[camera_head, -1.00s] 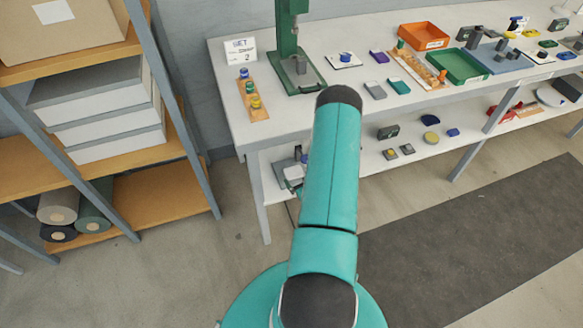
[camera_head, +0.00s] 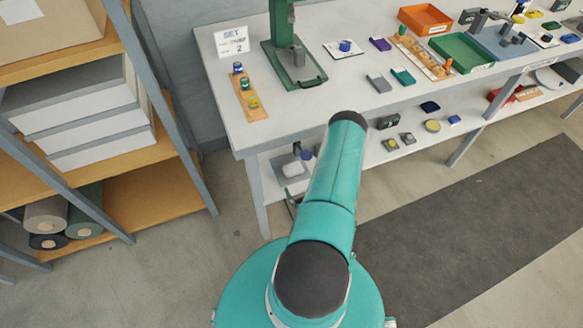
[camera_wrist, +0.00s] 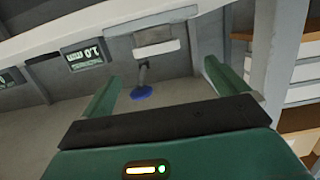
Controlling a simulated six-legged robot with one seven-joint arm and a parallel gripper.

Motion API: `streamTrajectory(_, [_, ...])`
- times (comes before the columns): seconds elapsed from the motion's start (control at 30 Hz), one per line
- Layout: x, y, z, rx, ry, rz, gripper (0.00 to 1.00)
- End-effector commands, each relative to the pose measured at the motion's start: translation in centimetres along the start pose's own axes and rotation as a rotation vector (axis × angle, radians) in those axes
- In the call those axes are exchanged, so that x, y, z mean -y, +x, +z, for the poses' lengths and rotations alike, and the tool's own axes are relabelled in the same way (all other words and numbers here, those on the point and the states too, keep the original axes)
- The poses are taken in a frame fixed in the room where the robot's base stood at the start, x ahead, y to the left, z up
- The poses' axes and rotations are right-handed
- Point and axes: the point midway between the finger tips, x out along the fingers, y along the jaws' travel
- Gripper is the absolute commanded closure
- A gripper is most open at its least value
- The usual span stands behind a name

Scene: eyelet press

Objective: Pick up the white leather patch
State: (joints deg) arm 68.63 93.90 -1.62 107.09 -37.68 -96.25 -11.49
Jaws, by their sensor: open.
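A small white piece (camera_head: 293,169), apparently the white leather patch, lies on a grey base at the left end of the bench's lower shelf in the head view. A blue knob (camera_head: 307,155) is beside it. In the wrist view a white piece (camera_wrist: 157,48) shows beyond the fingertips, near a blue disc (camera_wrist: 141,92) on a dark stem. My gripper (camera_wrist: 162,72) is open and empty, its green fingers on either side of the disc in the picture. Whether anything touches is unclear.
The bench (camera_head: 222,85) carries a green press (camera_head: 292,65), an orange tray (camera_head: 425,18) and a green tray (camera_head: 462,52). Shelving (camera_head: 182,150) stands at left. In the wrist view labelled dark blocks (camera_wrist: 85,55) are at left and a pale post (camera_wrist: 280,50) at right.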

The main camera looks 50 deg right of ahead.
Motion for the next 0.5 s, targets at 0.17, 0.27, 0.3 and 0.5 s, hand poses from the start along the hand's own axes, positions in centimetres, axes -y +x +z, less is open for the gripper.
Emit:
streamTrajectory(0.17, [-0.1,3.4,0.0,-0.002,-0.001,0.001,0.02])
streamTrajectory(0.27, [-0.1,5.0,0.0,-0.002,-0.001,0.0,0.02])
streamTrajectory(0.3, [-0.1,5.4,0.0,-0.001,-0.001,0.001,0.02])
streamTrajectory(0.5, [-0.2,7.0,0.0,0.0,-0.001,0.002,0.02])
